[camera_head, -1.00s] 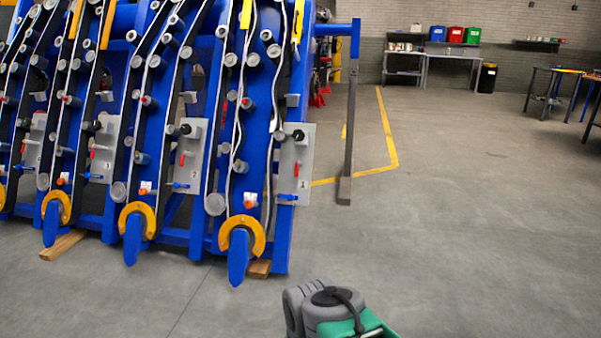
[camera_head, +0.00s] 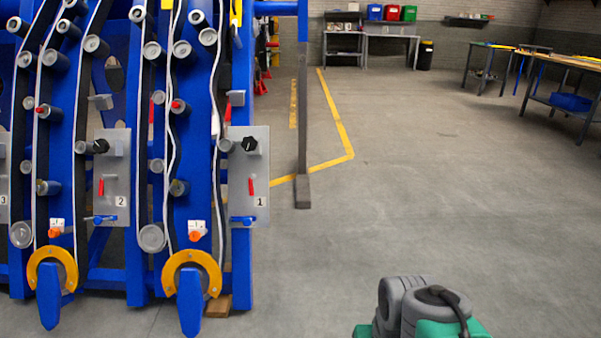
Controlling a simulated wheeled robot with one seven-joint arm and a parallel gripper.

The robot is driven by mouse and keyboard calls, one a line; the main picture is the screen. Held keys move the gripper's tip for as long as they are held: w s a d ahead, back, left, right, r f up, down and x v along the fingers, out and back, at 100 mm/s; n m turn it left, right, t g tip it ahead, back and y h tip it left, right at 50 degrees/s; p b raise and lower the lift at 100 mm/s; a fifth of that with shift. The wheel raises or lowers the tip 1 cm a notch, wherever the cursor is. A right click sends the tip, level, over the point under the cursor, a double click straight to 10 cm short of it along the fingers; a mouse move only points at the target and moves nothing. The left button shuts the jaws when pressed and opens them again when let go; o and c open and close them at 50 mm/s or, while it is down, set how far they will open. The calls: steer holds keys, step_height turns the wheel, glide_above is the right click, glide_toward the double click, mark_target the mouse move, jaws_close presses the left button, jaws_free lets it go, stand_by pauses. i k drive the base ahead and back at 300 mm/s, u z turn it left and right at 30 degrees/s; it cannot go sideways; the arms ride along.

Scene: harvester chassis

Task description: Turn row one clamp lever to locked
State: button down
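The row one plate (camera_head: 243,207) is a grey panel labelled 1 on the right end of the blue harvester chassis. It carries a black knob (camera_head: 249,144), a small red lever (camera_head: 251,186) hanging upright and a blue handle (camera_head: 243,220) lying about level at the bottom. Which of these is the clamp lever is not marked. A red handle (camera_head: 228,112) stands above the plate. My gripper is not in view; only a grey and green part of my own body shows at the bottom right, well apart from the plate.
The row two plate (camera_head: 110,185) is left of row one. Yellow-rimmed blue row tips (camera_head: 190,300) jut out low in front. A dark post (camera_head: 303,130) stands right of the chassis. Open concrete floor (camera_head: 450,200) lies to the right, with workbenches (camera_head: 570,95) farther back.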

mark_target(250, 177)
steer(key=i, duration=0.8)
steer(key=u, duration=1)
steer(key=i, duration=0.6)
steer(key=u, duration=0.75)
